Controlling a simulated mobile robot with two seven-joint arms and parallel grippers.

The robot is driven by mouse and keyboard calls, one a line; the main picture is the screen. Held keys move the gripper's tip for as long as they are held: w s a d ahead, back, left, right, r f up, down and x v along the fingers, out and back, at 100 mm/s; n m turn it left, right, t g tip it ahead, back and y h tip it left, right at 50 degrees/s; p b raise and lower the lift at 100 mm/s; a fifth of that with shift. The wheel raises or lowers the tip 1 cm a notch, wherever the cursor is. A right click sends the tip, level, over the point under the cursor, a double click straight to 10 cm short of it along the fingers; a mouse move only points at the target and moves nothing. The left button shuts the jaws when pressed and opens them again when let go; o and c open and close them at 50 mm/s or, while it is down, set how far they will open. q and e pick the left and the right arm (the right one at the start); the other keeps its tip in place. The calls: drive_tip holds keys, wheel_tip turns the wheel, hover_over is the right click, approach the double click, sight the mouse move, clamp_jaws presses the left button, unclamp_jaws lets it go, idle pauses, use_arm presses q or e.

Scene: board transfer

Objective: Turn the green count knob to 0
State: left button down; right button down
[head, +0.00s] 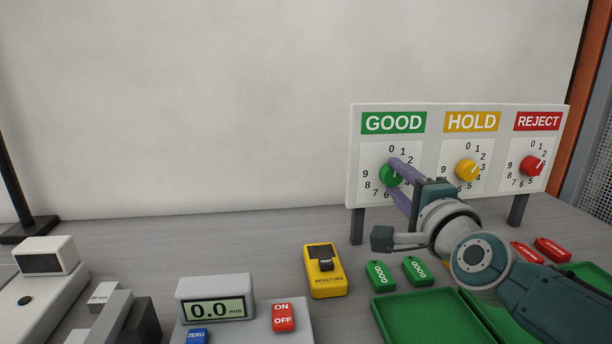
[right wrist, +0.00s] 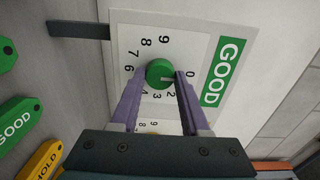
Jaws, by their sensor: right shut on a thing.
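The green count knob (head: 388,176) sits on the dial under the green GOOD label (head: 393,122). It also shows in the right wrist view (right wrist: 157,71), where the board appears turned on its side. My right gripper (head: 397,177) is shut on this knob, with a purple finger on each side. In the right wrist view the knob's pale pointer mark lies toward the 0-to-2 side. A finger covers part of the numbers there, so I cannot tell the exact number. The 0 (right wrist: 191,74) shows beside the right fingertip. My left gripper is not in view.
The white board (head: 356,150) also carries a yellow knob (head: 467,170) under HOLD and a red knob (head: 531,166) under REJECT, right of my gripper. Green trays (head: 425,318), loose tags and a yellow moisture meter (head: 325,281) lie below on the bench.

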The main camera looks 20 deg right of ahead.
drive_tip(key=shift+c, duration=1.9)
unclamp_jaws()
drive_tip(key=shift+s, duration=0.1)
drive_tip(key=shift+s+a, duration=0.1)
drive_tip(key=shift+s, duration=0.2)
drive_tip(key=p+v, duration=0.1)
drive_tip(key=v, duration=0.8)
drive_tip(key=shift+p, duration=0.4)
